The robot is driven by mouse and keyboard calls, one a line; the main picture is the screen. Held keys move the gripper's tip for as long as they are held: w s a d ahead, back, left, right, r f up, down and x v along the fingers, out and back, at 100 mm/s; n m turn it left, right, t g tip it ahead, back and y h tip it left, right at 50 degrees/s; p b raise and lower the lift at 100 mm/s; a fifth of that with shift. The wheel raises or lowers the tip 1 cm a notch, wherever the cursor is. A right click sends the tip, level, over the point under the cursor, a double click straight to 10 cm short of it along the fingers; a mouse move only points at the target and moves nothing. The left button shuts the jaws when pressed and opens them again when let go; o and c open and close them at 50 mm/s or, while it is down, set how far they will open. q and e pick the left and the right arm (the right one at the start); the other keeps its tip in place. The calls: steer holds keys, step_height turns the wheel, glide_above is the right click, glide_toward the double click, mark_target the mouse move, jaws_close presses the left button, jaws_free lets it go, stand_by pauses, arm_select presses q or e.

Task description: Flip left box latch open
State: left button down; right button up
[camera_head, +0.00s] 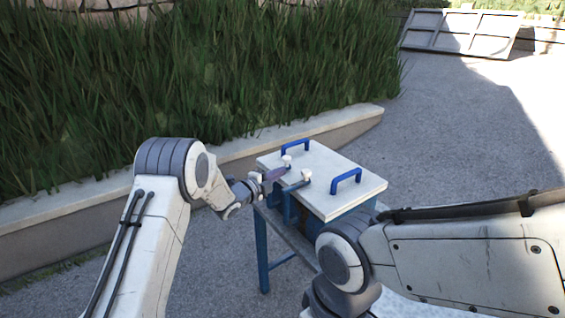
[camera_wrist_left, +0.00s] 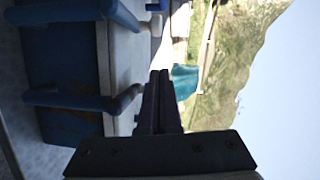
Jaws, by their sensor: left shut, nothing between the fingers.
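The blue box has a white lid (camera_head: 325,176). Two blue latches with pale knobs are on the side facing me. The left latch's knob (camera_head: 287,160) shows just beyond my gripper, which hides much of its lever. The right latch (camera_head: 295,187) reaches up to the lid edge. My left gripper (camera_head: 274,175) is shut and empty beside the lid edge, close to both latches. In the left wrist view its fingers (camera_wrist_left: 162,88) are together, with one latch (camera_wrist_left: 70,101) and another latch (camera_wrist_left: 80,10) to their left. I cannot tell whether it touches either. My right gripper is out of view.
The lid carries two blue handles, one far (camera_head: 295,146) and one at the right (camera_head: 346,180). The box stands on a blue-legged table (camera_head: 262,255). A low stone kerb (camera_head: 225,155) with tall grass runs behind.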

arm_select(q)
steer(key=shift+w+d+f+p, duration=0.2)
steer(key=shift+w+p, duration=0.1)
steer(key=shift+w, duration=0.8)
steer(key=shift+w+d+f+p, duration=0.1)
steer(key=shift+w+d+p, duration=0.2)
steer(key=shift+w, duration=0.85)
steer(key=shift+w+d+f+p, duration=0.15)
steer(key=shift+w+p, duration=0.2)
steer(key=shift+w, duration=0.75)
